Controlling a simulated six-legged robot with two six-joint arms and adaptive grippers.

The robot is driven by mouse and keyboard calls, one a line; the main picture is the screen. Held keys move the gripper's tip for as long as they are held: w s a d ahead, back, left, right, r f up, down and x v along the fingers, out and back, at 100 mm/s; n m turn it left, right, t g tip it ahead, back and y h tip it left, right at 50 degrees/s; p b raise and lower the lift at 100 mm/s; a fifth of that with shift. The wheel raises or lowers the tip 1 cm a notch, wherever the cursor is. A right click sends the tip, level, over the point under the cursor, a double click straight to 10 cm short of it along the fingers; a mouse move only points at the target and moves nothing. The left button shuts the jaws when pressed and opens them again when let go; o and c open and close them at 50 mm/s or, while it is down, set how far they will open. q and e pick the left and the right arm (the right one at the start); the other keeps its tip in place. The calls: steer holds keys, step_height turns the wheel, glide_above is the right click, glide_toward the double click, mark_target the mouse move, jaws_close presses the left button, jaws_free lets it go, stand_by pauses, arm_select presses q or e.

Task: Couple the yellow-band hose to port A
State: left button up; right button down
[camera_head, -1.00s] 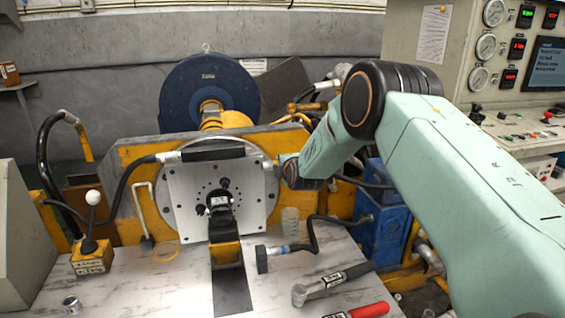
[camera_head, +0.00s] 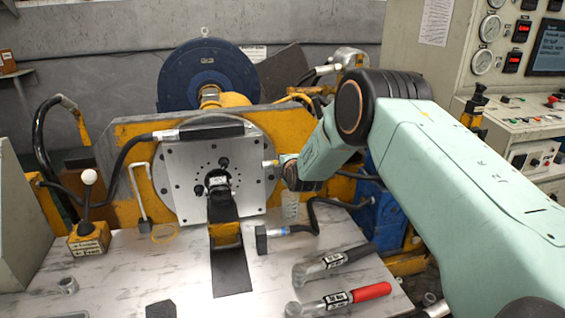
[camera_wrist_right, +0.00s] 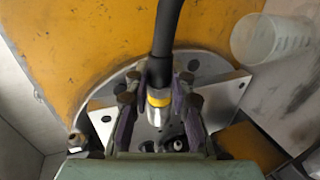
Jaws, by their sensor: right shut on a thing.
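The motor's light metal plate (camera_head: 178,190) stands upright in the middle of the head view. It has several small holes and black fittings; no port letter is legible. My right gripper (camera_head: 276,168) is at the plate's right edge. In the right wrist view my right gripper (camera_wrist_right: 158,105) is shut around the end of the black yellow-band hose (camera_wrist_right: 167,35), with its yellow band (camera_wrist_right: 159,98) and metal tip between the fingers. The tip points toward the plate's face; I cannot tell whether it touches. Dark openings show just beyond it. My left gripper is not in view.
A blue-band hose (camera_head: 300,229) lies at the bench's right. Two hammer-like tools, one black-handled (camera_head: 335,262), one red-handled (camera_head: 345,297), lie in front. A clear cup (camera_head: 290,205) stands right of the plate. A lever box (camera_head: 88,238) stands left.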

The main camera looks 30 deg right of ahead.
mark_target(250, 177)
step_height(250, 177, down, 4)
steer(key=shift+r+b, duration=0.1)
steer(key=shift+b, duration=1)
steer(key=shift+w+a+p, duration=0.15)
steer(key=shift+w+a, duration=0.2)
steer(key=shift+a, duration=0.9)
steer(key=shift+w+a+p, duration=0.1)
steer(key=shift+w+a, duration=0.2)
steer(key=shift+a, duration=1)
steer(key=shift+w+a+p, duration=0.15)
steer(key=shift+w+a, duration=0.2)
steer(key=shift+a, duration=0.9)
steer(key=shift+w+a, duration=0.2)
steer(key=shift+a, duration=0.7)
steer(key=c, duration=1.1)
jaws_free()
